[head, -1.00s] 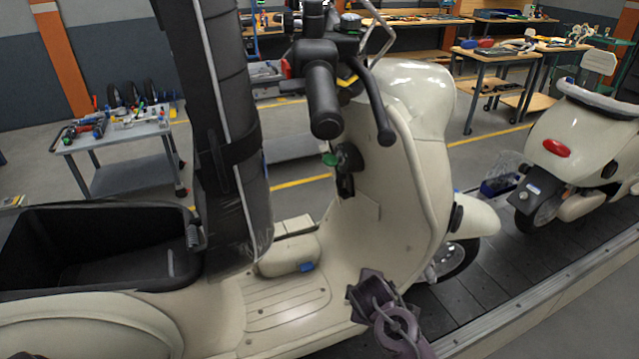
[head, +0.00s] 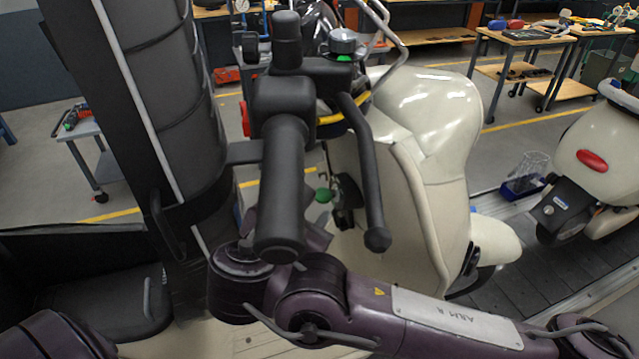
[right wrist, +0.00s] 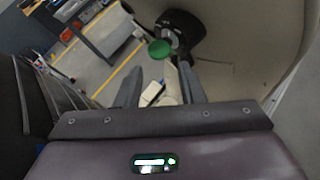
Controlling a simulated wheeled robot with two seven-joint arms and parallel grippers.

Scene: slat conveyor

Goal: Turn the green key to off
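The green key (head: 323,195) sits in a black lock housing (head: 346,200) on the inner side of the cream scooter's front shield, behind the handlebar. In the right wrist view the green key (right wrist: 160,49) shows as a round green head just beyond the fingertips. My right gripper (right wrist: 160,72) is open and empty, its two fingers apart and pointing at the key without visibly touching it. In the head view my right gripper (head: 318,232) is mostly hidden behind the black handlebar grip. My left gripper is not in view.
The black handlebar grip (head: 278,190) and brake lever (head: 368,170) hang close above my right wrist. The tall black padded seat back (head: 165,110) stands at the left. A second scooter (head: 600,140) stands at the right on the conveyor. Tool tables are behind.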

